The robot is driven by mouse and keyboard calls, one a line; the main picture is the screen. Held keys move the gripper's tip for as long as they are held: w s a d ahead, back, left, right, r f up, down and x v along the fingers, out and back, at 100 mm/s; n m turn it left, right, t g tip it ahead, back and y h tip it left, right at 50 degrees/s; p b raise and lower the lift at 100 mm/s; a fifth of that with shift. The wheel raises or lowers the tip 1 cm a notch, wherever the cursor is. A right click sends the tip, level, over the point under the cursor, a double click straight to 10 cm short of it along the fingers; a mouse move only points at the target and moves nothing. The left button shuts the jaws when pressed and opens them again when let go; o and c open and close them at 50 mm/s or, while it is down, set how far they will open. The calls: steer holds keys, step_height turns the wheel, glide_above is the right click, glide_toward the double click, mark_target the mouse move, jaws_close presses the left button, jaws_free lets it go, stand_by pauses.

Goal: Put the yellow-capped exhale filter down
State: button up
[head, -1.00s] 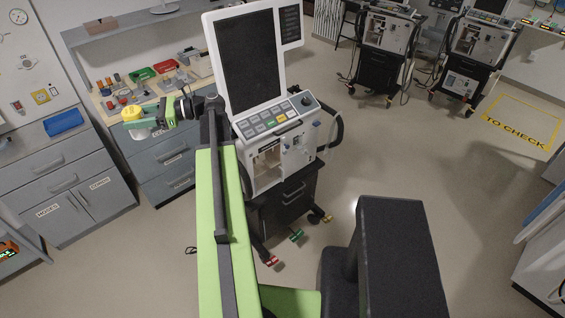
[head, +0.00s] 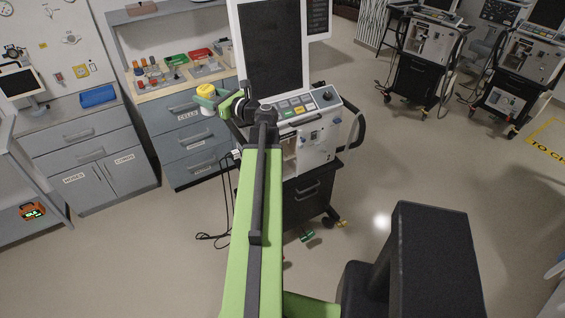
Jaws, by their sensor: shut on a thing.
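The yellow-capped exhale filter (head: 205,91) has a yellow top and a pale lower body. My gripper (head: 208,101) is shut on it and holds it upright in the air. In the head view it shows in front of the drawer unit, just below the worktop's front edge and left of the nearest ventilator's screen. The green jaws hide part of the filter's middle.
The worktop (head: 157,90) behind holds several small parts, a green tray (head: 174,59) and a red tray (head: 201,54). A blue bin (head: 98,96) stands on the left cabinet. The nearest ventilator (head: 317,133) stands close to my arm. Open floor lies left and right.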

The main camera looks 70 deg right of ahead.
steer(key=s+d+f+m+g+h+b, duration=0.2)
steer(key=s+d+f+h+b, duration=0.1)
steer(key=s+f+b, duration=0.6)
steer(key=s+d+f+m+g+h+b, duration=0.2)
steer(key=s+d+f+m+h+b, duration=0.1)
steer(key=s+f+b, duration=0.7)
steer(key=s+d+f+m+g+h+b, duration=0.2)
steer(key=s+f+b, duration=0.7)
steer(key=f+b, duration=0.7)
step_height(320, 180, down, 3)
steer(key=shift+s+d+m+g+h, duration=0.4)
steer(key=shift+d+g+h, duration=0.1)
steer(key=shift+d+h, duration=0.35)
